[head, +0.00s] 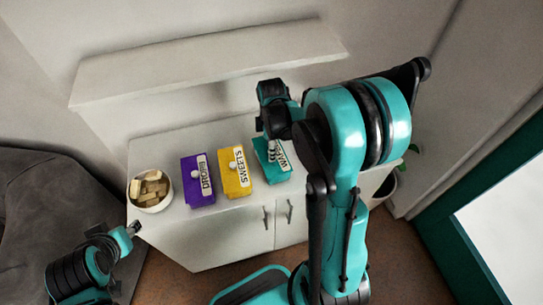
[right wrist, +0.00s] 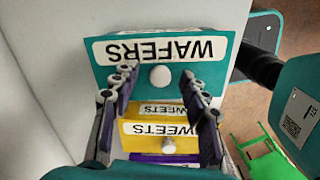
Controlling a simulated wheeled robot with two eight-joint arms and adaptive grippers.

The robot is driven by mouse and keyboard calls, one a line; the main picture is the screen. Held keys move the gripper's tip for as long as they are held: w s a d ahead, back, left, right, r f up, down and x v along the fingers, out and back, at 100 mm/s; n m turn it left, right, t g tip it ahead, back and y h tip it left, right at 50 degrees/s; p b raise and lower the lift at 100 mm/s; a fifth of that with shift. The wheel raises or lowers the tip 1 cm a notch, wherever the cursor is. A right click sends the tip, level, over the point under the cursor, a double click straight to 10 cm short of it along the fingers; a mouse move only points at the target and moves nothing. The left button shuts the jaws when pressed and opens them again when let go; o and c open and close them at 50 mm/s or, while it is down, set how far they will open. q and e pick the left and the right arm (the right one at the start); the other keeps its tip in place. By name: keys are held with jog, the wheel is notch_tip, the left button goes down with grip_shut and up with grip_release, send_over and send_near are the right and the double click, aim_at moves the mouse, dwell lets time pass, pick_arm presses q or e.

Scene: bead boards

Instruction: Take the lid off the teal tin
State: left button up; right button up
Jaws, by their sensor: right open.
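The teal tin (head: 284,172) stands at the right end of the row on the white cabinet, partly hidden by my right arm. In the right wrist view the teal lid (right wrist: 107,76) bears a white WAFERS label (right wrist: 160,48) and a round white knob (right wrist: 160,77). My right gripper (right wrist: 159,72) is open over the tin, its fingertips on either side of the knob and apart from it. It also shows above the tin in the head view (head: 271,151). My left gripper (head: 134,228) is low at the left, off the cabinet front; its jaw state is unclear.
A yellow SWEETS tin (head: 233,181) and a purple tin (head: 196,189) stand left of the teal one. A white bowl (head: 152,205) of wooden blocks sits at the cabinet's left end. A shelf (head: 200,65) juts out behind. A plant pot (head: 384,188) stands at right.

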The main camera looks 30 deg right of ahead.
grip_shut()
dwell(0.3)
jog(key=shift+r, duration=0.5)
jog(key=r, duration=0.1)
jog(key=r+p, duration=0.1)
jog(key=s+r+p, duration=0.1)
jog(key=r, duration=0.1)
jog(key=shift+d, duration=0.35)
jog(key=s+d+r+p, duration=0.2)
jog(key=s+d+r, duration=0.4)
jog(key=s, duration=0.2)
jog(key=shift+s+d, duration=0.2)
jog(key=shift+s, duration=0.05)
